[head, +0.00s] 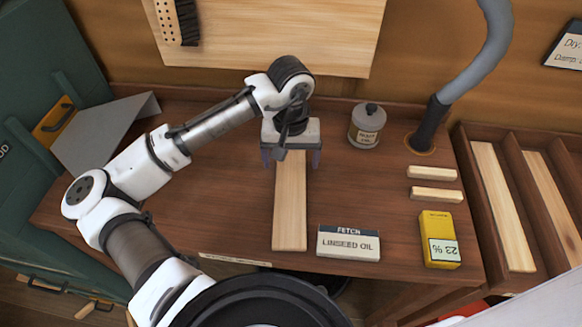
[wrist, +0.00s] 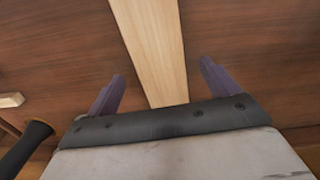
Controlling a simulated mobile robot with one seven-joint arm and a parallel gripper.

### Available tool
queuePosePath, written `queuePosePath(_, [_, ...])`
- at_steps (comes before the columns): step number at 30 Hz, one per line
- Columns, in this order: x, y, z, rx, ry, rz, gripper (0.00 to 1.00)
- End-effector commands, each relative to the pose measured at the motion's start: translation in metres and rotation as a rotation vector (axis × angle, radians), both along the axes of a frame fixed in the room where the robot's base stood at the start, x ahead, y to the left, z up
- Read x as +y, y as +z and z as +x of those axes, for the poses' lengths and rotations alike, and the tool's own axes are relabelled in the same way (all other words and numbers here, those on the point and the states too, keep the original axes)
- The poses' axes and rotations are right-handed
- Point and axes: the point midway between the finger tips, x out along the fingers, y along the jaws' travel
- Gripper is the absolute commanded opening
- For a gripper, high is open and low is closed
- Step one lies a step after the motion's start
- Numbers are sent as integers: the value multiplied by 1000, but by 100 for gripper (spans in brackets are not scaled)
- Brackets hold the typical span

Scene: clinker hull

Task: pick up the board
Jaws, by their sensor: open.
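The board (head: 290,215) is a long, pale wooden strip lying flat on the brown bench top (head: 235,230). It runs from under my gripper towards the bench's front edge, and its far end is hidden by the gripper in the head view. My gripper (head: 291,160) is above the board's far part, with its fingers spread to either side of it. In the wrist view the board (wrist: 153,45) passes between the two purple fingers (wrist: 160,82), with a gap on both sides. The gripper is open and empty. How high the fingertips are above the bench is hard to tell.
A linseed oil sign (head: 348,244) stands just right of the board's near end. A grey bottle (head: 367,127), two short wood blocks (head: 432,173), a yellow meter (head: 438,238) and a grey hose (head: 480,62) are to the right. Slotted bins (head: 462,150) hold more boards.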

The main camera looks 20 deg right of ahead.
Motion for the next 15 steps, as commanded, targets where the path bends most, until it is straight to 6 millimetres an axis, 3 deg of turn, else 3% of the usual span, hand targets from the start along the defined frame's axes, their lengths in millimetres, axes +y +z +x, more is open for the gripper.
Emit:
queuePosePath(6, [-1,-22,-1,-3,1,-2,87])
queuePosePath(13, [-1,-24,-1,-4,1,-2,87])
queuePosePath(15, [-1,-24,-1,-4,1,-1,78])
